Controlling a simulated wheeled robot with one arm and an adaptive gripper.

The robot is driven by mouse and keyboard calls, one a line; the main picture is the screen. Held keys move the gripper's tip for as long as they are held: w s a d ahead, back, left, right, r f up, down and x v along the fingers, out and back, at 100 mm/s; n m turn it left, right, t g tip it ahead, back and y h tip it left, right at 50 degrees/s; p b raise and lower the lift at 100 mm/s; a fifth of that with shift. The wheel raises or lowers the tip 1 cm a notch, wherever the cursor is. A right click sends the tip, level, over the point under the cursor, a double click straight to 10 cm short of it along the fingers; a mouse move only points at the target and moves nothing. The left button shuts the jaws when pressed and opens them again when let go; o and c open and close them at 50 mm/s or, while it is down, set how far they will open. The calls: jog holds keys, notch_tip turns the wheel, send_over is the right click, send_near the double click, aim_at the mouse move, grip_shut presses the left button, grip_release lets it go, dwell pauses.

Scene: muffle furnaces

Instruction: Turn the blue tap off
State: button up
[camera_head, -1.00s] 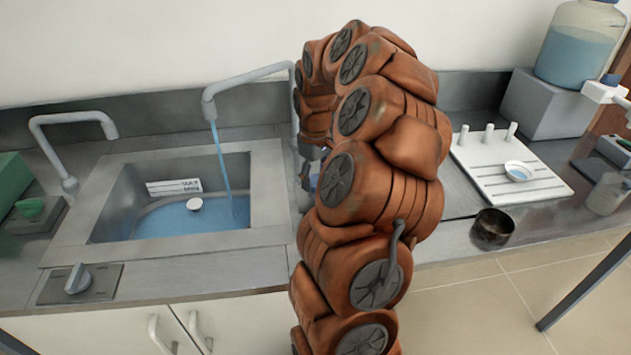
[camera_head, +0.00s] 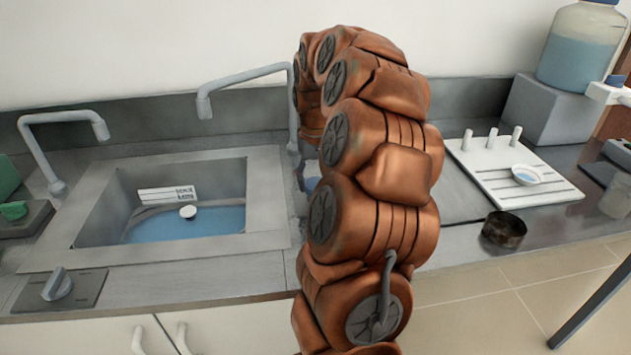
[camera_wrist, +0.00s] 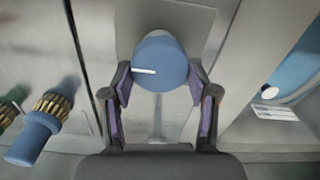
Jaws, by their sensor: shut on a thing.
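The blue tap (camera_wrist: 160,62) is a round blue knob with a white line on its top, at the upper middle of the wrist view. The line lies nearly level across the picture. My gripper (camera_wrist: 160,82) is shut on this knob, one finger on each side. In the head view my arm hides most of the tap and the gripper. The long grey spout (camera_head: 246,78) over the sink shows no water running from it.
The sink (camera_head: 265,190) holds blue water, a small white float (camera_head: 188,211) and a white label (camera_head: 168,195). Another blue knob with a brass collar (camera_wrist: 36,135) stands left in the wrist view. A white rack (camera_head: 490,160) and dark bowl (camera_head: 504,230) are at the right.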

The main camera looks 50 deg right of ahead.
aim_at(315, 182)
jog(key=o, duration=1.2)
jog(key=shift+c, duration=0.2)
jog(key=shift+r, duration=0.1)
notch_tip(315, 182, up, 12)
dwell(0.7)
jog(key=s+a+r+n+p, duration=0.1)
jog(key=s+a+n+p, duration=0.15)
jog(key=a, duration=0.95)
jog(key=s+a+n+p, duration=0.2)
jog(key=a+p, duration=0.1)
jog(key=a, duration=0.8)
jog(key=s+a+f+g+p, duration=0.1)
jog(key=s+a+f+p, duration=0.1)
jog(key=s+a, duration=0.3)
jog(key=s+a+f+n+p, duration=0.1)
jog(key=s+a, duration=0.4)
jog(key=s, duration=0.6)
notch_tip(315, 182, down, 2)
jog(key=shift+s+a+f+g+p, duration=0.1)
jog(key=shift+s+a+g+p, duration=0.3)
jog(key=shift+p, duration=0.45)
